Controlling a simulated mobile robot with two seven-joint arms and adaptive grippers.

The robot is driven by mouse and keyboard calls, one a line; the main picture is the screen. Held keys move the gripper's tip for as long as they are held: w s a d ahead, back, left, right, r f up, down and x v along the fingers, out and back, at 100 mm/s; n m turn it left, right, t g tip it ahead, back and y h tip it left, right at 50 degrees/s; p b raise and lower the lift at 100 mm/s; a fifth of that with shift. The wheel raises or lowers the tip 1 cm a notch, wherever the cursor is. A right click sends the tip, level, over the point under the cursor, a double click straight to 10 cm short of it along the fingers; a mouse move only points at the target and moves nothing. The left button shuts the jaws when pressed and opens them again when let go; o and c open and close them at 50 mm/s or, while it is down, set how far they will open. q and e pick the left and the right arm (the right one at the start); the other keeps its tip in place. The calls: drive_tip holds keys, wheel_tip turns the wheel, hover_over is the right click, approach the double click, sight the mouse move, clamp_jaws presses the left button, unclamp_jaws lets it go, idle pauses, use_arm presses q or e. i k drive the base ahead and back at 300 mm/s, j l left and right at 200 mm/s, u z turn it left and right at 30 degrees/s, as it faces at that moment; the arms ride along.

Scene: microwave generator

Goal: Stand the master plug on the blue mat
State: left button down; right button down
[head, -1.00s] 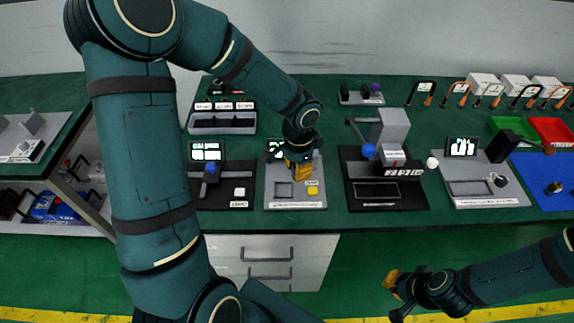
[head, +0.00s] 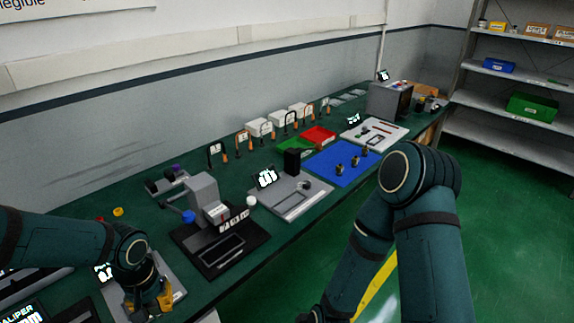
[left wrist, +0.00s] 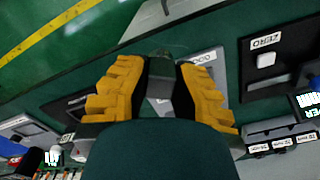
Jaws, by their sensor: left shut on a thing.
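My left gripper (head: 150,300) is at the lower left of the head view, low over a grey station plate (head: 172,279). In the left wrist view its yellow fingers (left wrist: 162,78) are closed around a small dark piece (left wrist: 162,60). I take this piece to be the master plug; the fingers hide most of it. The blue mat (head: 322,164) lies on the bench right of centre in the head view, well away from the left gripper. Several small brass-and-dark pieces (head: 355,160) stand on it. My right arm shows at the right, but its gripper is out of view.
Between the gripper and the mat are a black press station (head: 222,246) and a grey station (head: 297,197) with a display and black block. Green (head: 291,144) and red (head: 318,135) bins sit behind the mat. Part of the mat's left is bare.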

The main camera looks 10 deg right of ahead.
sight(328, 153)
drive_tip(key=k+z, duration=0.2)
drive_tip(key=z, duration=0.15)
drive_tip(key=k+l+z, duration=0.1)
drive_tip(key=z, duration=0.2)
drive_tip(key=i+l+z, duration=0.1)
drive_tip(key=z, duration=1.1)
drive_tip(key=i+j, duration=0.25)
drive_tip(key=i, duration=0.25)
drive_tip(key=i+j, duration=0.3)
drive_tip(key=i, duration=0.25)
drive_tip(key=i+j, duration=0.1)
drive_tip(key=i, duration=0.5)
drive_tip(key=i+j, duration=0.1)
drive_tip(key=i, duration=0.5)
drive_tip(key=i+u, duration=0.1)
drive_tip(key=u, duration=0.3)
drive_tip(key=i+u, duration=0.1)
drive_tip(key=u, duration=0.25)
drive_tip(key=i+u, duration=0.1)
drive_tip(key=u, duration=0.3)
drive_tip(key=i+u, duration=0.1)
drive_tip(key=i, duration=0.3)
